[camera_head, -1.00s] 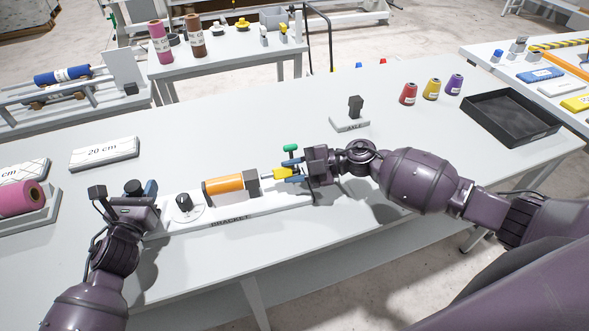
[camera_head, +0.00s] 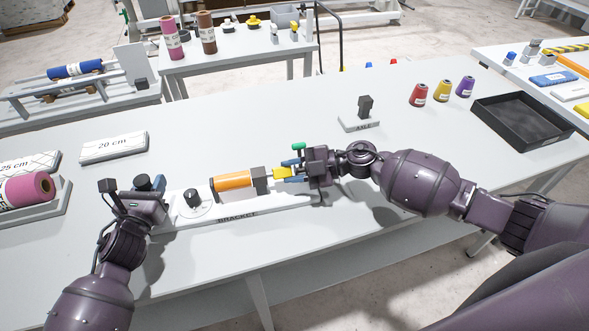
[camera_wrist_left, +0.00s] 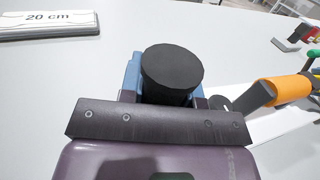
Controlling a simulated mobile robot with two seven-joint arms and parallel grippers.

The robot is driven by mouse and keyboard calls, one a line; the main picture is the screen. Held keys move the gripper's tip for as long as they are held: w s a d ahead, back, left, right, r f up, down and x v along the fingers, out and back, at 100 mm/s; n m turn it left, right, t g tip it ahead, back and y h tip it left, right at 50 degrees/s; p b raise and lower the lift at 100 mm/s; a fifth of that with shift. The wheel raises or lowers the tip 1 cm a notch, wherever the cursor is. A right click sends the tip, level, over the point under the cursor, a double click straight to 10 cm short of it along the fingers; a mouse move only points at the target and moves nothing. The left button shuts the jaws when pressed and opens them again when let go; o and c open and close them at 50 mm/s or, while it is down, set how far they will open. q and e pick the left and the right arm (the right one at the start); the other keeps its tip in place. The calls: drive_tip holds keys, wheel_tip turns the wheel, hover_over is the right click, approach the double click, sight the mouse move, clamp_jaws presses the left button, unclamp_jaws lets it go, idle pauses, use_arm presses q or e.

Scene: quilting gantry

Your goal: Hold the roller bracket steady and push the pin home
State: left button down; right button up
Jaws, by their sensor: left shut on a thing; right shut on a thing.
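The white bracket base (camera_head: 262,210), labelled BRACKET, lies near the table's front edge. It bears an orange roller (camera_head: 232,181) with a dark block (camera_head: 259,179) at its right end. My left gripper (camera_head: 150,184) is shut on a black round post (camera_head: 143,181) at the base's left end. The post also shows between blue fingers in the left wrist view (camera_wrist_left: 172,72). My right gripper (camera_head: 290,172) is shut on the pin's yellow handle (camera_head: 281,173), which sits right up by the dark block. Little or no pin shaft shows between them. A green knob (camera_head: 298,146) stands behind the right fingers.
An AXLE stand (camera_head: 358,123) is behind my right gripper. Several thread cones (camera_head: 443,91) and a black tray (camera_head: 523,120) are at the right. A 20 cm block (camera_head: 114,147) and a pink roll (camera_head: 22,189) lie left. The table's middle is clear.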

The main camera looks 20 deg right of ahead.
use_arm(q)
drive_tip(key=shift+s+f, duration=0.15)
drive_tip(key=shift+f, duration=0.3)
use_arm(e)
drive_tip(key=shift+a, duration=0.5)
drive_tip(key=o, duration=1.1)
drive_tip(key=shift+d, duration=0.1)
use_arm(q)
drive_tip(key=shift+a, duration=0.1)
use_arm(e)
drive_tip(key=v, duration=1.1)
drive_tip(key=shift+s+d+r, duration=0.15)
drive_tip(key=shift+s+d, duration=0.05)
drive_tip(key=shift+d, duration=0.15)
use_arm(q)
drive_tip(key=c, duration=0.8)
unclamp_jaws()
drive_tip(key=shift+o, duration=0.2)
drive_tip(key=shift+r, duration=0.25)
